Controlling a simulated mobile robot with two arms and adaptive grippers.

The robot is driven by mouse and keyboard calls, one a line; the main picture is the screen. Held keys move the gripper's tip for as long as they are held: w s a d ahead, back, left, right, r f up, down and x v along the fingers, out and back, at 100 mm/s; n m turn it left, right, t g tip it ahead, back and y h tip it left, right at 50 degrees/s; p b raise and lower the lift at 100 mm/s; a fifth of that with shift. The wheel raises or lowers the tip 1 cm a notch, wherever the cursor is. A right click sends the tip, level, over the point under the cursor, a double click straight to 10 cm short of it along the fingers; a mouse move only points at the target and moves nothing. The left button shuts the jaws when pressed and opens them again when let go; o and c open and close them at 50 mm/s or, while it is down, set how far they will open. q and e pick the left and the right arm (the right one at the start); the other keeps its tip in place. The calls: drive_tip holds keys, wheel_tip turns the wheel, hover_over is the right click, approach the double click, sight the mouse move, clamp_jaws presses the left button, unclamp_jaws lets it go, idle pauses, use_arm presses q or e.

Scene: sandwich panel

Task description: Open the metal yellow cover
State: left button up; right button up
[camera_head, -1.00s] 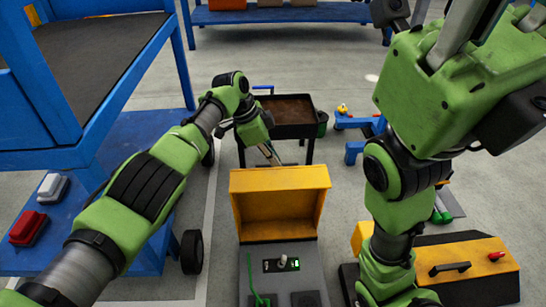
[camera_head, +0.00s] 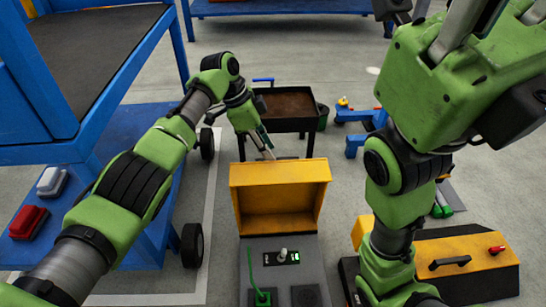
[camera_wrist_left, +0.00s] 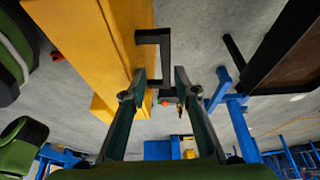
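The yellow metal cover (camera_head: 280,210) stands raised behind the grey control panel (camera_head: 312,255), with its hollow inner side facing me. In the left wrist view the cover (camera_wrist_left: 115,45) runs down the left side, with a black handle (camera_wrist_left: 153,37) on it. My left gripper (camera_head: 266,149) is just behind the cover's top edge. In the left wrist view the fingers (camera_wrist_left: 161,78) are apart and the handle's lower end shows between or just beyond them; contact is unclear. My right gripper (camera_head: 490,28) shows only in part, at the top right; its fingertips are cut off.
The panel bears a switch (camera_head: 282,255) and a green cable (camera_head: 252,272). Another yellow cover (camera_head: 470,258) with a black handle lies shut at the right. A dark tray cart (camera_head: 287,105) stands behind the left gripper. A blue cart (camera_head: 130,150) is at the left.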

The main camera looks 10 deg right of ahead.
use_arm(q)
drive_tip(key=v, duration=0.6)
drive_tip(key=shift+r, duration=0.3)
drive_tip(key=shift+a, duration=0.15)
